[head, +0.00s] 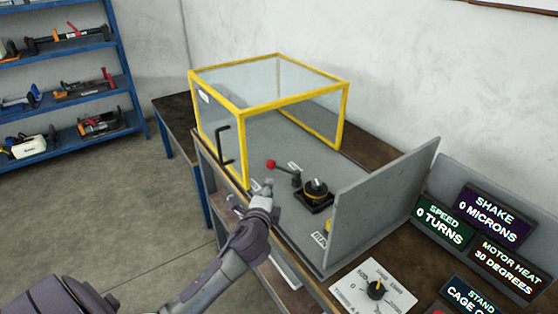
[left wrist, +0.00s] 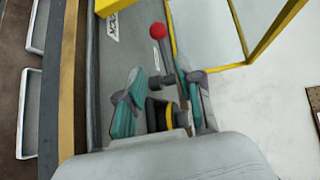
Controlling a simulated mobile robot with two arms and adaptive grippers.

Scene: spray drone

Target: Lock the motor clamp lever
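The clamp lever (head: 283,169) is a dark lever with a red ball knob on the grey stand top, pointing left in the head view. In the left wrist view the lever (left wrist: 163,52) shows beyond the fingers, knob at the top. The black motor (head: 316,190) with a yellow ring sits on a dark block right of the lever; it also shows in the left wrist view (left wrist: 170,115), partly hidden. My left gripper (head: 265,190) is over the stand's front edge, apart from the knob. In the left wrist view its teal-padded fingers (left wrist: 166,98) are spread and look empty.
A yellow-framed clear cage (head: 240,112) with a black handle (head: 223,146) stands behind and left of the lever. A grey upright panel (head: 378,205) rises to the right. A dial box (head: 376,287) and lit displays (head: 445,225) are at right front.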

